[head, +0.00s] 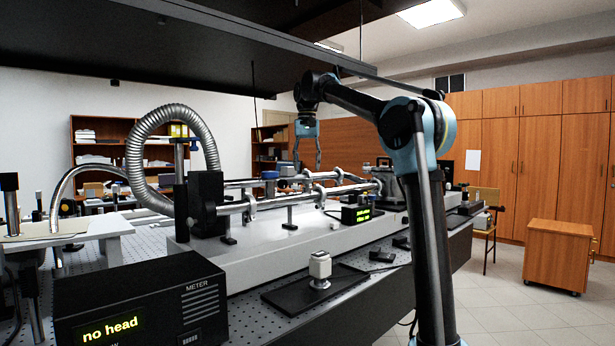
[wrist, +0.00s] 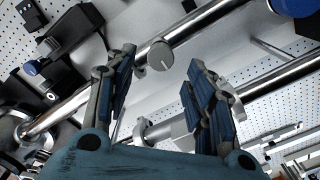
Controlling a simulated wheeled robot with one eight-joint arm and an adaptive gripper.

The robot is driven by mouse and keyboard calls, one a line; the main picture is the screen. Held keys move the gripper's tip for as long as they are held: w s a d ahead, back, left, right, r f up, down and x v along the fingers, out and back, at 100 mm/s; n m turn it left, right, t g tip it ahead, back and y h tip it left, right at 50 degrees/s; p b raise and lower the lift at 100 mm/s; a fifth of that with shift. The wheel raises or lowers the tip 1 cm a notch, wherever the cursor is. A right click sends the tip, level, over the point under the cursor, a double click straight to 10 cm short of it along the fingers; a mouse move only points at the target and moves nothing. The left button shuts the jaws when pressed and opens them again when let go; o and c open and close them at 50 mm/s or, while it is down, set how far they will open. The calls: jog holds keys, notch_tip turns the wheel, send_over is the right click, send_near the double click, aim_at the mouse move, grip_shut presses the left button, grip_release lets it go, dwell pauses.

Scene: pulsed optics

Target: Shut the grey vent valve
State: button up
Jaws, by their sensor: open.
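My gripper (head: 307,158) is open and empty, pointing down above the metal tubes on the optical bench. In the wrist view, a round grey knob (wrist: 161,55) with a pale line across its face shows between the open fingers of my gripper (wrist: 160,66). It looks like the grey vent valve, and it sits beside a shiny tube (wrist: 205,20). The fingers appear apart from it; their exact height above it cannot be told. In the head view I cannot pick the grey knob out from the tubes (head: 285,188).
A blue knob (wrist: 32,68) and another blue part (wrist: 295,6) lie near the tubes. A dark shelf (head: 230,45) hangs overhead.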

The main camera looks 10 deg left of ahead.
notch_tip(320, 180, up, 8)
jog(key=shift+f, duration=0.2)
dwell(0.6)
jog(key=s+d+f+t, duration=0.1)
jog(key=s+d+f, duration=0.6)
jog(key=d+f, duration=0.25)
jog(key=s+d+f, duration=0.6)
jog(key=d+f, duration=0.2)
jog(key=d, duration=0.2)
jog(key=s+d+f, duration=0.3)
jog(key=s+f, duration=0.4)
jog(key=f, duration=0.5)
jog(key=s+d+f, duration=0.4)
jog(key=s+f, duration=0.4)
jog(key=f, duration=0.4)
jog(key=s+d+f+t, duration=0.1)
jog(key=s+d+f, duration=0.2)
jog(key=s+f, duration=0.4)
notch_tip(320, 180, down, 5)
jog(key=shift+s+d+r, duration=0.1)
jog(key=shift+s+d, duration=0.25)
jog(key=shift+s, duration=0.05)
